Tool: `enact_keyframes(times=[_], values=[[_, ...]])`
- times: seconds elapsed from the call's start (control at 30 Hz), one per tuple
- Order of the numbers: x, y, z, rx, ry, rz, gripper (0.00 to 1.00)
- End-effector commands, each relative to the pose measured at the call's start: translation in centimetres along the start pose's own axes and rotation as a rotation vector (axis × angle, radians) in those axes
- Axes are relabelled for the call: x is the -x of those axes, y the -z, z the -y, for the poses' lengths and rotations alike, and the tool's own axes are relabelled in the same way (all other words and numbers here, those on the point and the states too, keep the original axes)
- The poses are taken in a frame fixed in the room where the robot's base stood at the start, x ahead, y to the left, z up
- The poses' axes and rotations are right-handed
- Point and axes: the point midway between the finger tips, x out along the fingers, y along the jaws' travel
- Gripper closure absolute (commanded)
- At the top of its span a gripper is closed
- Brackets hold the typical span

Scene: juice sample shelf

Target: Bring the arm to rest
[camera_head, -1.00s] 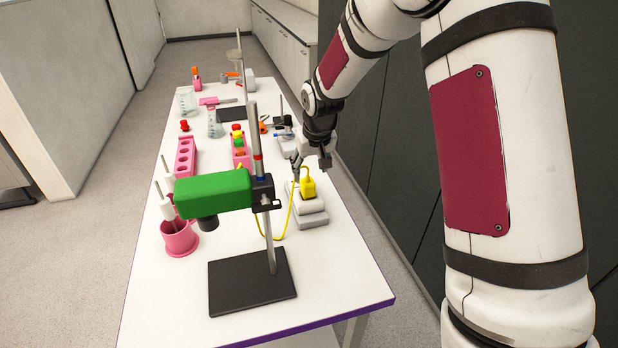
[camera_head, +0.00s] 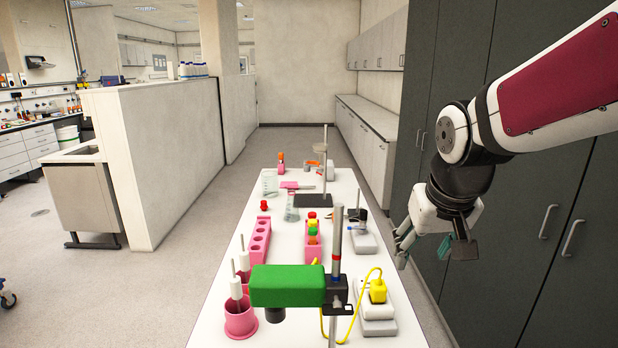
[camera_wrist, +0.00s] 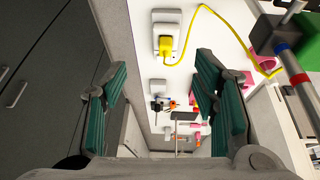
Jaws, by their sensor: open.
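My gripper (camera_head: 430,243) is open and empty. In the head view it is raised at the right, beyond the table's right edge and in front of the dark cabinets. In the wrist view its two green-padded fingers (camera_wrist: 163,108) stand wide apart, with the table and floor gap seen between them. My arm reaches in from the upper right of the head view and bends down at the wrist.
The white table (camera_head: 400,320) holds a green device (camera_head: 288,286) on a stand, a yellow plug (camera_head: 378,291) with cable, pink racks (camera_head: 261,240) and glassware. Dark cabinets (camera_head: 545,180) stand close at the right. Open floor (camera_head: 150,290) lies at the left.

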Motion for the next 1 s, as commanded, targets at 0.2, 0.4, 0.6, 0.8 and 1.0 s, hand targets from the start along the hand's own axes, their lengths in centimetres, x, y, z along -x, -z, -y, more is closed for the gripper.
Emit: enact_keyframes(times=[0.2, 0.4, 0.6, 0.8, 1.0], values=[[5.8, -6.2, -0.1, -0.008, 0.005, -0.038, 0.46], [8.8, -11.9, -0.1, -0.012, 0.024, -0.063, 0.46], [9.8, -15.4, 0.1, -0.014, 0.039, -0.075, 0.46], [9.9, -16.1, 0.1, -0.014, 0.043, -0.076, 0.46], [9.9, -16.1, 0.1, -0.014, 0.043, -0.076, 0.46]])
